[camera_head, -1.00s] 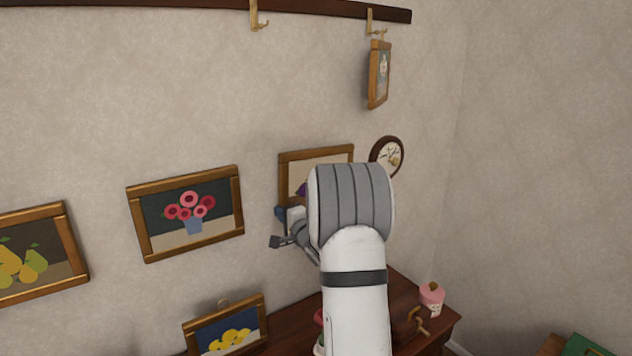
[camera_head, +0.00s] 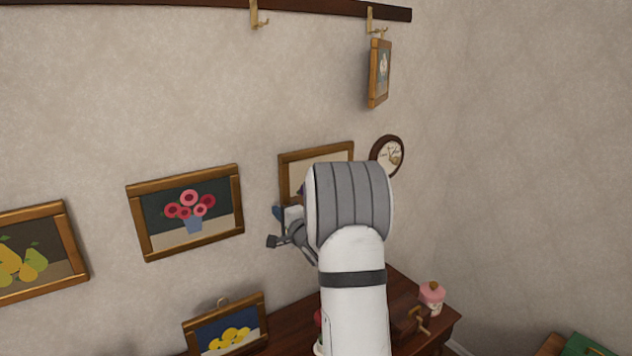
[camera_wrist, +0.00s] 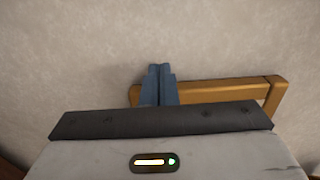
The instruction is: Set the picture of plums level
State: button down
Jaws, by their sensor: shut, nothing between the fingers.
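The picture of plums (camera_head: 316,155) hangs on the wall in a brown wooden frame, mostly hidden behind my arm in the head view. Its top bar and left edge show, with a bit of purple beside my arm. Its top bar slopes up to the right in this slanted view; I cannot tell its true tilt.
A flower picture (camera_head: 150,240) and a pear picture (camera_head: 75,250) hang to the left. A round clock (camera_head: 387,155) and a small picture (camera_head: 374,80) are at the right.

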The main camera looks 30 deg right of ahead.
jog(key=shift+s+a, duration=0.15)
jog(key=shift+a, duration=0.15)
jog(key=s, duration=0.7)
jog(key=shift+s+d, duration=0.15)
jog(key=shift+s, duration=0.25)
jog(key=s+a+n+g, duration=0.5)
jog(key=s+a+n, duration=0.1)
jog(key=s, duration=0.5)
jog(key=s+a+f+n+g, duration=0.1)
jog(key=s+a+n+g, duration=0.3)
jog(key=s+a, duration=0.4)
jog(key=s+a+f+n+g, duration=0.1)
jog(key=s+a+n+g, duration=0.4)
jog(key=s, duration=0.8)
jog(key=a+n, duration=0.2)
jog(key=shift+s+a+f+n+g+h, duration=0.25)
jog(key=shift+s+a+n+g+h, duration=0.05)
jog(key=shift+a, duration=0.1)
